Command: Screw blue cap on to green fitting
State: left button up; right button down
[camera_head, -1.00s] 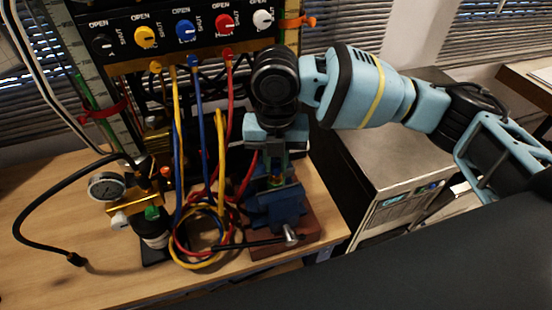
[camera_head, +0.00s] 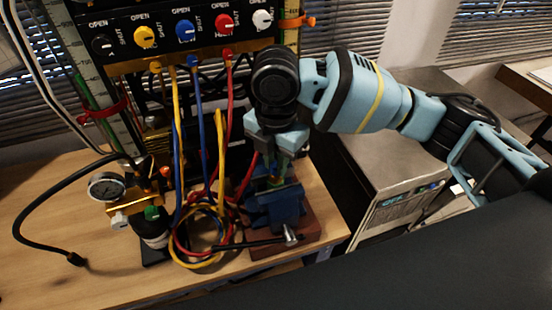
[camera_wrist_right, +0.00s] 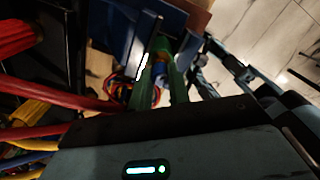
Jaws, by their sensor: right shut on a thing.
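My right gripper (camera_head: 276,160) points down over the blue vise (camera_head: 275,208) at the right end of the bench. It is shut, with its fingertips just above the vise jaws. The green fitting (camera_wrist_right: 162,48) shows in the right wrist view as a small green piece at the fingertips, by the vise. My left gripper is not in view.
A valve panel (camera_head: 190,38) with coloured knobs stands behind the vise. Yellow, blue and red hoses (camera_head: 200,250) hang and coil just left of it. A pressure gauge (camera_head: 104,186) stands further left. A grey cabinet (camera_head: 385,165) is at right. The bench's left front is mostly clear.

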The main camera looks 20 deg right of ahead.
jog(key=m, duration=0.3)
jog(key=shift+s+f, duration=0.1)
jog(key=shift+f, duration=0.15)
jog(key=shift+m, duration=1.2)
jog(key=m, duration=0.3)
jog(key=shift+m, duration=1.4)
jog(key=c, duration=0.9)
grip_release()
jog(key=shift+r, duration=0.2)
